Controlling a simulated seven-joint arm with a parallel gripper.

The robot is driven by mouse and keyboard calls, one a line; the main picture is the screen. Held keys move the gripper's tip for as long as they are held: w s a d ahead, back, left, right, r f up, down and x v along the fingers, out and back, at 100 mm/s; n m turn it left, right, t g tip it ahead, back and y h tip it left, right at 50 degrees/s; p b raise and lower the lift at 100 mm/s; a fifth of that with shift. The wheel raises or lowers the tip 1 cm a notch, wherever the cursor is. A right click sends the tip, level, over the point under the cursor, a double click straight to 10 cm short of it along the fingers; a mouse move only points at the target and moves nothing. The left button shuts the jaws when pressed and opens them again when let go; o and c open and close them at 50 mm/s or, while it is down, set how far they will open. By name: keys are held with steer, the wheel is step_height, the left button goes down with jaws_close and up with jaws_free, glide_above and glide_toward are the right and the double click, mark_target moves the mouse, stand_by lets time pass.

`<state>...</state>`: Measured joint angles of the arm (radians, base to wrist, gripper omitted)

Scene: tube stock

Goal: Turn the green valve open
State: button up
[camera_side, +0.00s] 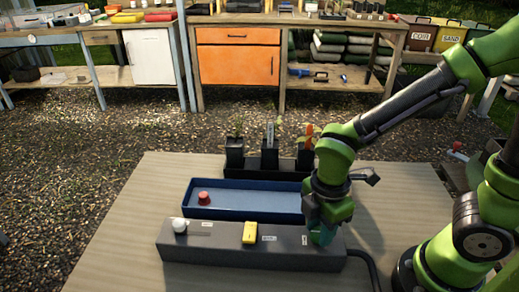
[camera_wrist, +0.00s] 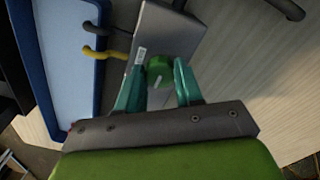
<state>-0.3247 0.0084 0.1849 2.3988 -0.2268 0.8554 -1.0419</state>
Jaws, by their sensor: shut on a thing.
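The green valve (camera_wrist: 160,72) is a small round knob with a pale mark on top, on the end of the grey box (camera_wrist: 166,32). My gripper (camera_wrist: 162,75) has its teal fingers on both sides of the knob, shut on it. In the side view my gripper (camera_side: 321,234) points down at the right end of the long grey box (camera_side: 215,240); the valve is hidden there behind the fingers. Which way the valve is turned is hard to tell.
A white knob (camera_side: 180,226) and a yellow block-like part (camera_side: 250,233) sit farther left on the box. Behind is a blue tray (camera_side: 240,205) with a red knob-like piece (camera_side: 203,198), then a black rack (camera_side: 268,160). A dark cable (camera_side: 365,262) leaves the box's right end.

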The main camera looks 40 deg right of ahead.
mark_target(319, 231)
steer(key=shift+n, duration=0.4)
steer(key=o, duration=1)
steer(key=shift+o, duration=0.2)
steer(key=shift+r, duration=0.1)
step_height(319, 231, up, 17)
